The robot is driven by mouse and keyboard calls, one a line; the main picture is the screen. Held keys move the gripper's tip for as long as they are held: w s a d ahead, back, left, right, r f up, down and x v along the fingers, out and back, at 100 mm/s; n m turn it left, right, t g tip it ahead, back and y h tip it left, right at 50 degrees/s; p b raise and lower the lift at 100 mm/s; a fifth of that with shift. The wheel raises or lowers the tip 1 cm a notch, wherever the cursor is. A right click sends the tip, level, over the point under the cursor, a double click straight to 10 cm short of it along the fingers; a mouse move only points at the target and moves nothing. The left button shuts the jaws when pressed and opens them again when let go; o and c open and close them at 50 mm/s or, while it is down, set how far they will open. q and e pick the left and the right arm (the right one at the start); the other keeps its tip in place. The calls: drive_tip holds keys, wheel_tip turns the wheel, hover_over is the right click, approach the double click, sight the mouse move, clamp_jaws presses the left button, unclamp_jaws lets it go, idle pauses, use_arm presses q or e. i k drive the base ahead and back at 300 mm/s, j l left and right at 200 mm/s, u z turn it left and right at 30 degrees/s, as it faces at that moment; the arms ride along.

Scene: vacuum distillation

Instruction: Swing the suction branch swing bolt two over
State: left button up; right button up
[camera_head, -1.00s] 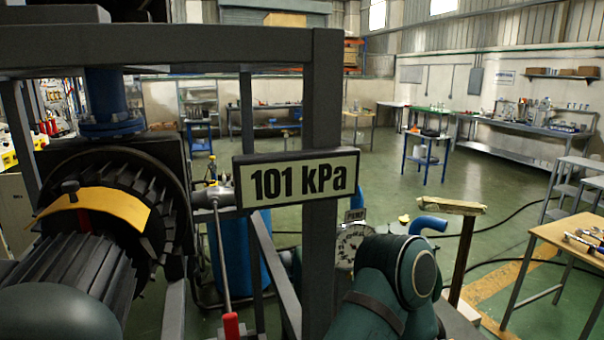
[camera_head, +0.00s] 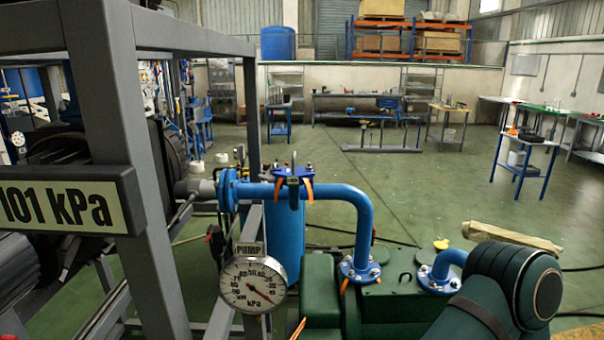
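The suction branch is a blue pipe (camera_head: 335,191) running from a flange (camera_head: 229,190) at the left, then bending down to a bolted flange (camera_head: 358,272) on a dark green machine (camera_head: 385,292). Mid-pipe is a blue clamped joint (camera_head: 293,172) with small bolts and orange strips hanging at both sides. Its bolts are too small to tell which is swing bolt two or how each lies. More orange shows by the lower flange. Neither gripper is in view.
A round gauge (camera_head: 253,285) marked PUMP stands in front of the pipe. A grey steel frame (camera_head: 125,150) with a 101 kPa sign (camera_head: 62,205) blocks the left. A second blue pipe bend (camera_head: 442,270) stands right. Open green floor (camera_head: 400,200) lies behind.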

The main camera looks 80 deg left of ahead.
sight(267, 179)
drive_tip(key=i+u, duration=0.4)
drive_tip(key=i+l+u, duration=0.3)
drive_tip(key=i+u, duration=0.15)
drive_tip(key=u, duration=1.65)
